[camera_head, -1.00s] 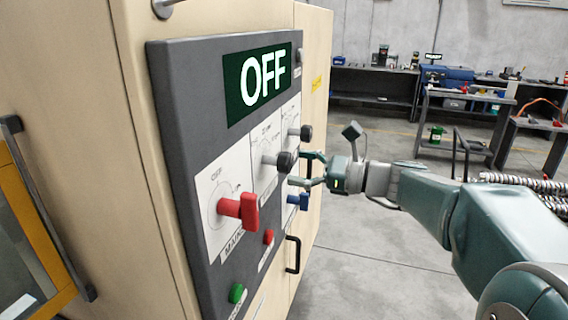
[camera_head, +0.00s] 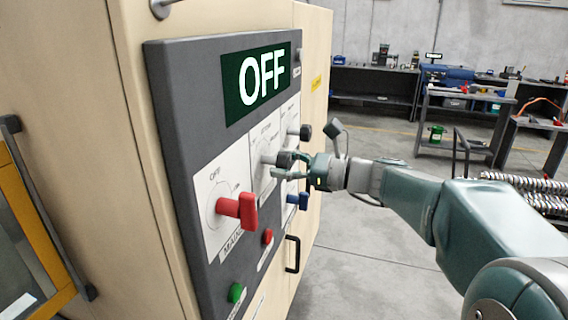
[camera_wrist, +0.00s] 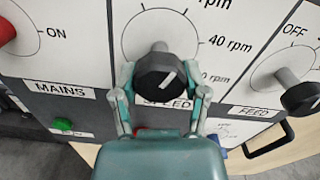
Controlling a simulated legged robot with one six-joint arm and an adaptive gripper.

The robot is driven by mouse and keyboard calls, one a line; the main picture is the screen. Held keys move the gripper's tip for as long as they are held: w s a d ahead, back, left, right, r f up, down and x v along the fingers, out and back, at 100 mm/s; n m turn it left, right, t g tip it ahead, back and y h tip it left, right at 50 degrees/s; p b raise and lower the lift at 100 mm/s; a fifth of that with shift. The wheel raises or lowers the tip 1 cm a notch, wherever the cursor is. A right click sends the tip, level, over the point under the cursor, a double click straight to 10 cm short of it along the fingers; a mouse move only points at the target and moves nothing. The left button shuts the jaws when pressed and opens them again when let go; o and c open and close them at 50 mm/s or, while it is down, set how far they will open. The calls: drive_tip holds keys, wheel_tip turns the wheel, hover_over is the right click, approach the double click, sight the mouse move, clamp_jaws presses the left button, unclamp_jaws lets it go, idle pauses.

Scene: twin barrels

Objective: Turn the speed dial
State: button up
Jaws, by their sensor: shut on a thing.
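The speed dial is a black round knob with a white pointer line. In the wrist view the speed dial (camera_wrist: 160,74) stands out from a white plate marked "40 rpm", above a "SPEED" label that it partly hides. My gripper (camera_wrist: 160,82) has a finger on each side of the knob and is shut on it. In the head view my gripper (camera_head: 298,164) reaches the speed dial (camera_head: 285,159) from the right. The display (camera_head: 256,83) above reads "OFF".
A red mains switch (camera_head: 238,210) is left of the dial. A black feed knob (camera_wrist: 301,96) is to the right. A blue knob (camera_head: 299,199), a red button (camera_head: 267,237), a green button (camera_head: 236,292) and a black handle (camera_head: 293,253) are lower.

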drive_tip(key=n, duration=0.4)
drive_tip(key=shift+n, duration=2.9)
drive_tip(key=o, duration=1.1)
drive_tip(key=shift+o, duration=0.2)
drive_tip(key=v, duration=1.2)
